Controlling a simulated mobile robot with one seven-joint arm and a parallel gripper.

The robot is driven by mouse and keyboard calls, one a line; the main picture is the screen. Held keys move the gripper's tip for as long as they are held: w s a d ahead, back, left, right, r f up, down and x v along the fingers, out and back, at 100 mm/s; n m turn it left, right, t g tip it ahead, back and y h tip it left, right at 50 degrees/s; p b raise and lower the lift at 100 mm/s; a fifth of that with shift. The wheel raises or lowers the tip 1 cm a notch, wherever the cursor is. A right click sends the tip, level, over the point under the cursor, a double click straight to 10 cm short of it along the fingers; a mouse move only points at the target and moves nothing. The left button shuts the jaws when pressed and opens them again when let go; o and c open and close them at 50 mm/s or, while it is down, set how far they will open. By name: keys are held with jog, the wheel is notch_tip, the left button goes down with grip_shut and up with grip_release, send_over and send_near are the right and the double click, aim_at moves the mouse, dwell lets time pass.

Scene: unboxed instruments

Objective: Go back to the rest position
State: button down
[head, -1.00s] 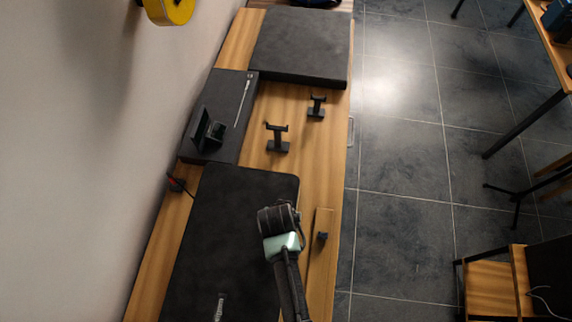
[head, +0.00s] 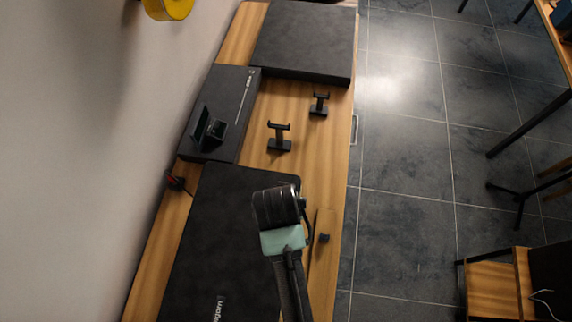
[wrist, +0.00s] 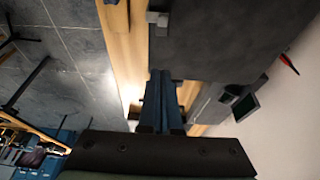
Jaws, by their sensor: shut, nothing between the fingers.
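My gripper (wrist: 162,105) shows in the wrist view with its two dark fingers together and nothing between them. It points over the wooden bench (head: 308,160), toward two small black stands. In the head view my arm reaches up from the bottom, over the right part of a large black case; the fingertips cannot be made out there.
The large black case (head: 225,250) lies on the near bench. Beyond it stand the black stands (head: 279,138) (head: 319,104), a black box (head: 235,100) with a small open case (head: 213,128), and another flat black case (head: 305,40). A wall runs left; tiled floor (head: 400,220) lies right.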

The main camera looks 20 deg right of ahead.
jog(key=shift+s+a+r, duration=0.15)
jog(key=shift+s+r, duration=0.05)
jog(key=shift+r, duration=0.05)
jog(key=shift+w, duration=0.1)
dwell(0.3)
jog(key=w+a+r+n+t+b, duration=0.1)
jog(key=w+r+t, duration=0.3)
jog(key=w+r, duration=0.55)
jog(key=w+r+n+t+b, duration=0.1)
jog(key=w+r+t, duration=0.45)
jog(key=r, duration=0.65)
notch_tip(320, 180, up, 12)
jog(key=w+a+n+t+b, duration=0.1)
jog(key=w+a+n+t, duration=0.1)
jog(key=w+a+t, duration=0.15)
jog(key=s+a+r+n+t, duration=0.1)
jog(key=s+r+t, duration=0.2)
jog(key=r, duration=0.6)
jog(key=s+a+r+n+t+y+b, duration=0.1)
jog(key=s+r+t, duration=0.3)
jog(key=r, duration=0.6)
jog(key=s+a+r+t+y+b, duration=0.1)
jog(key=s+a+r+t, duration=0.2)
jog(key=s+r, duration=0.4)
notch_tip(320, 180, up, 3)
jog(key=shift+s+a+r+n+t, duration=0.15)
jog(key=shift+s+a+n+t, duration=0.1)
jog(key=shift+n+t, duration=0.25)
